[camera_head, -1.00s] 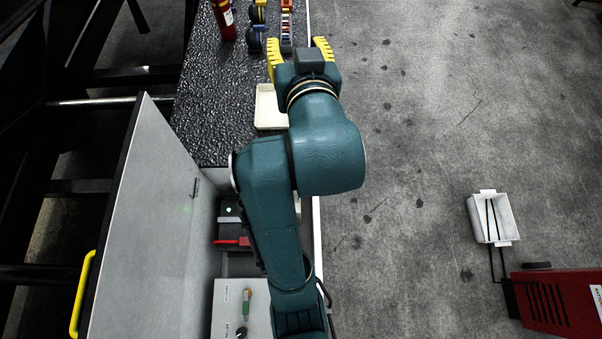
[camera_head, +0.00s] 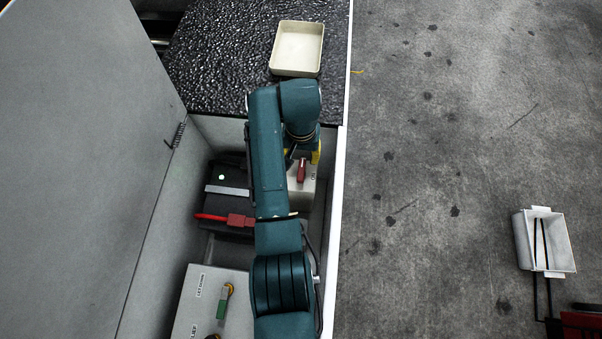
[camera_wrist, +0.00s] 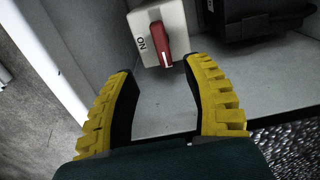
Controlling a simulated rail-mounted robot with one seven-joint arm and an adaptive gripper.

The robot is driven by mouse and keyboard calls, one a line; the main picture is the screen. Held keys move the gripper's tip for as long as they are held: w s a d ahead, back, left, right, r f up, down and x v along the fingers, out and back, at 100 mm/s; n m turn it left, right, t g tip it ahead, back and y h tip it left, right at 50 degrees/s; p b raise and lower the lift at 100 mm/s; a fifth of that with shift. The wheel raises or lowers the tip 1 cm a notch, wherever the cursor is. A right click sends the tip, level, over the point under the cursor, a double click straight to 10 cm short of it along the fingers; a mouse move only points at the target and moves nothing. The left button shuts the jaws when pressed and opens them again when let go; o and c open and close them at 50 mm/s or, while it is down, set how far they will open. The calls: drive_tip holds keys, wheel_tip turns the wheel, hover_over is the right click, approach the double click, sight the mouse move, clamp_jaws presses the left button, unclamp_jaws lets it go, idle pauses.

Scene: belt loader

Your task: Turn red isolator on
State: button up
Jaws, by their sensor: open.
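The red isolator handle (camera_head: 301,170) sits on a pale switch box (camera_head: 304,192) inside the open compartment. In the wrist view the red handle (camera_wrist: 160,45) has a white mark at its near end, which points toward my gripper. The word ON is printed on the box face (camera_wrist: 142,22) left of the handle, and the handle does not point at it. My gripper (camera_wrist: 160,68) is open, its yellow fingers on either side of the handle's near end. No contact shows. In the head view my arm partly hides the gripper (camera_head: 305,153) and the box.
A black battery (camera_head: 228,190) with a red clamp (camera_head: 240,220) lies left of the isolator. A grey panel (camera_head: 215,290) with a green lever is nearer. The raised lid (camera_head: 90,150) bounds the left, the white rim (camera_head: 335,200) the right. A cream tray (camera_head: 298,48) sits beyond.

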sight(301, 173)
wheel_tip(301, 173, down, 12)
drive_tip(key=b, duration=0.4)
drive_tip(key=shift+f, duration=0.15)
clamp_jaws()
